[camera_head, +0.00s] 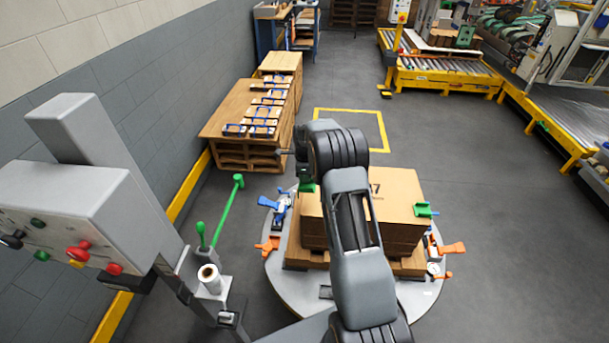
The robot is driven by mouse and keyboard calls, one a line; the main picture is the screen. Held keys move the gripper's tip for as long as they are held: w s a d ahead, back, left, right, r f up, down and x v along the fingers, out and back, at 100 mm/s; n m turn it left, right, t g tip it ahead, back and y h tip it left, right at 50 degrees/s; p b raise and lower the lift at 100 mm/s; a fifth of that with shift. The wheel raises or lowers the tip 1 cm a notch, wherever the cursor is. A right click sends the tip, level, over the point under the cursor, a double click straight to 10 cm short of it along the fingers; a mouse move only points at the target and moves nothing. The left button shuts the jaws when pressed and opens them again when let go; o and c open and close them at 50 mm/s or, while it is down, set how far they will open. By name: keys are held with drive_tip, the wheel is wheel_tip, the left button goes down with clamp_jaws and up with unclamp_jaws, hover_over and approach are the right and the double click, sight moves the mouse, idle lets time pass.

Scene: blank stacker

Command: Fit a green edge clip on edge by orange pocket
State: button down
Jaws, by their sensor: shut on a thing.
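A cardboard stack (398,192) marked with a 7 stands on a wooden pallet (412,264) on the round grey turntable (420,297). My gripper (304,182) is at the stack's back left corner, partly hidden by my arm. It is shut on a green edge clip (307,187); I cannot tell whether the clip touches the stack. Another green edge clip (425,210) sits at the stack's right edge. Orange parts, perhaps pockets, show at the turntable's left (268,245) and right (452,248). My arm hides the middle of the stack.
Blue parts (280,207) are at the turntable's left rim. A green-handled lever (228,208) and a grey control post (95,220) stand to the left. A wooden bench (232,105) with blue-edged pieces is behind. A yellow conveyor (450,80) stands at the back right.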

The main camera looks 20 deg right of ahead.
sight(305, 198)
drive_tip(key=shift+a+f+b, duration=0.1)
drive_tip(key=shift+f+b, duration=2.4)
drive_tip(key=shift+f, duration=1.55)
drive_tip(key=shift+f, duration=0.25)
drive_tip(key=c, duration=1.2)
unclamp_jaws()
drive_tip(key=shift+o, duration=0.2)
drive_tip(key=shift+r, duration=0.15)
wheel_tip(305, 198, up, 14)
drive_tip(key=shift+f+b, duration=0.2)
drive_tip(key=shift+b, duration=0.4)
